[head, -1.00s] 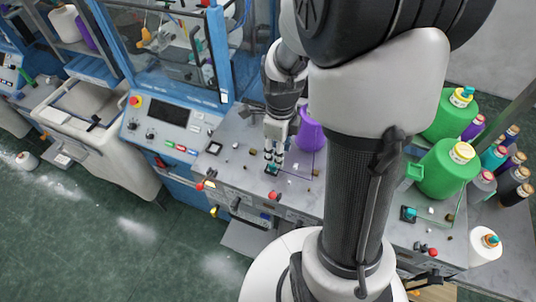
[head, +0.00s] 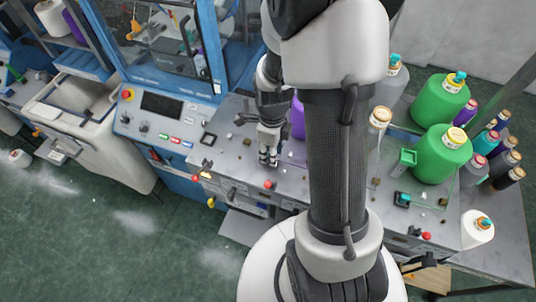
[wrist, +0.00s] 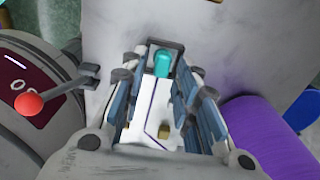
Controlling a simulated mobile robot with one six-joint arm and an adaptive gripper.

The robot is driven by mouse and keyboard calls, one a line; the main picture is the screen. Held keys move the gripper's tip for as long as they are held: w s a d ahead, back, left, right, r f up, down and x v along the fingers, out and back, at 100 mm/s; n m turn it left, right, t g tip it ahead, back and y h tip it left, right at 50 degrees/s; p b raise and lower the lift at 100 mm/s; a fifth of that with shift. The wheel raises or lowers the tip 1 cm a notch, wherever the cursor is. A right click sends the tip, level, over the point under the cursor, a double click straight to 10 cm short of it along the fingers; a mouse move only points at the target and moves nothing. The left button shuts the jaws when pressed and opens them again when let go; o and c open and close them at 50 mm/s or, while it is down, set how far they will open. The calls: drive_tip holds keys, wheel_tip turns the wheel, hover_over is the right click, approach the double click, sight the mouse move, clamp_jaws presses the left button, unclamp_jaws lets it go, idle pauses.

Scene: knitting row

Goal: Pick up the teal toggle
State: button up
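The teal toggle (wrist: 162,63) stands on a dark square base (wrist: 177,45) on the grey worktop in the wrist view. My gripper (wrist: 163,72) is open, with one finger to the left of the toggle and one to the right. I see nothing held, and cannot tell if either finger touches the toggle. In the head view my gripper (head: 268,160) points down at the worktop (head: 232,162) and hides the toggle.
A purple cone (head: 298,118) stands close by my gripper; it also shows in the wrist view (wrist: 265,138). A red-knobbed lever (wrist: 30,103) is at left. Another teal-topped piece (head: 403,198) lies farther right, near green containers (head: 441,155) and several bottles.

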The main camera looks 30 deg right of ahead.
drive_tip(key=c, duration=0.5)
wheel_tip(320, 180, up, 20)
drive_tip(key=shift+r, duration=0.1)
idle(0.5)
